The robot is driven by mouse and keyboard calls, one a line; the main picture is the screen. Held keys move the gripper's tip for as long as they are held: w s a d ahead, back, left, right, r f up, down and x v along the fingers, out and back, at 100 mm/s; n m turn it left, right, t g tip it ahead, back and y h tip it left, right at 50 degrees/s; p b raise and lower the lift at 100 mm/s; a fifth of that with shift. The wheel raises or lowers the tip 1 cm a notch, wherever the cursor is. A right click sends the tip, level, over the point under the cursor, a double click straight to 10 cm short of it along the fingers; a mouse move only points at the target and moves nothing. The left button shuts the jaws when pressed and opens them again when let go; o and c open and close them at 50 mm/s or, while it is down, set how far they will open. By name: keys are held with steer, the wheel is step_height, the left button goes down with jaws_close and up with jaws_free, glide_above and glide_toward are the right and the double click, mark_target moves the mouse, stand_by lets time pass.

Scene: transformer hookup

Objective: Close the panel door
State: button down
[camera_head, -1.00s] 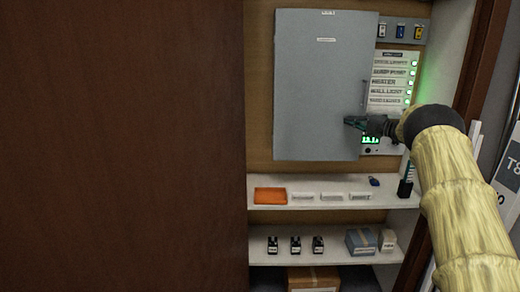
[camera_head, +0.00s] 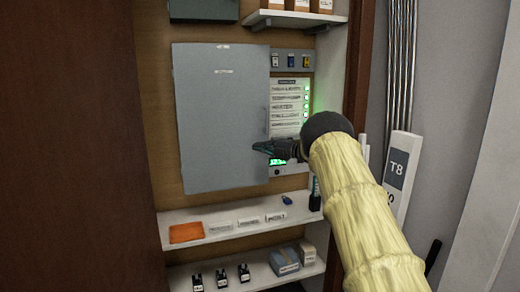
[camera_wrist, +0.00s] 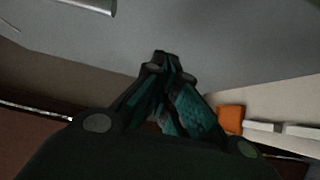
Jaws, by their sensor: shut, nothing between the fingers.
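The grey panel door (camera_head: 222,115) is on the wooden back wall of the cabinet in the head view. Its handle (camera_head: 266,120) is near its right edge. I cannot tell whether the door is fully shut or slightly ajar. My gripper (camera_head: 260,147) is shut and empty at the door's lower right edge, below the handle. In the wrist view, the closed fingertips (camera_wrist: 166,58) overlap the grey door surface (camera_wrist: 220,35), and the metal handle (camera_wrist: 95,5) shows at the upper left. Whether the fingertips touch the door cannot be told.
A panel with labels and green lights (camera_head: 288,105) is right of the door. A brown panel (camera_head: 70,150) fills the left.

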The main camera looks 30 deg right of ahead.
steer(key=s+d+b, duration=0.1)
steer(key=s+d, duration=0.4)
steer(key=d, duration=0.4)
steer(key=s+d+b, duration=0.2)
steer(key=s+d, duration=0.2)
steer(key=d, duration=0.4)
steer(key=shift+s+d+f, duration=0.35)
steer(key=shift+s+d, duration=0.05)
